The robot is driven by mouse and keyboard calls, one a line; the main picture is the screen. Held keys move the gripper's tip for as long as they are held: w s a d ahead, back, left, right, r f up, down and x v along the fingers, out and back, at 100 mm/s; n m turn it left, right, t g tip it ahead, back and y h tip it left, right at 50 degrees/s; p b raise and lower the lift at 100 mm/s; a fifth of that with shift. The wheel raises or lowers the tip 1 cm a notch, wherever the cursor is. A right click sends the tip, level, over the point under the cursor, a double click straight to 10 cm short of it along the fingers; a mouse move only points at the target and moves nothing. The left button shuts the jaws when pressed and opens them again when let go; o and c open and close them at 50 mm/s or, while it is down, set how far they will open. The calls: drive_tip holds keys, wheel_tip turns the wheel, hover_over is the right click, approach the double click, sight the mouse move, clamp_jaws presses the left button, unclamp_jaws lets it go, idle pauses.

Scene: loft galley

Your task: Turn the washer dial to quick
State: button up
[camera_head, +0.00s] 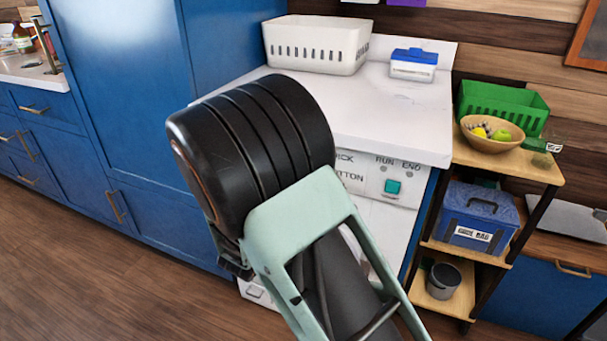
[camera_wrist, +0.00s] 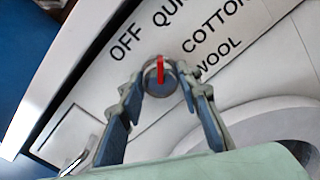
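The washer dial (camera_wrist: 152,82) is a small round grey knob with a red pointer, in the middle of the wrist view. Its pointer aims between the OFF and QUICK labels, nearer to QUICK. COTTON and WOOL are printed further right. My gripper (camera_wrist: 163,86) has one finger on each side of the dial, close against its rim, and appears shut on it. The wrist is tilted against the panel lettering, with the pointer in line between the fingers. In the head view my arm hides the dial and fingertips; the white washer (camera_head: 420,125) stands behind.
A teal button (camera_head: 392,187) sits under RUN and END on the panel. A white basket (camera_head: 318,45) and a blue-lidded box (camera_head: 413,65) stand on top. A shelf unit (camera_head: 540,168) is close on the right, blue cabinets (camera_head: 125,100) on the left.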

drive_tip(key=o, duration=0.4)
drive_tip(key=v, duration=1.2)
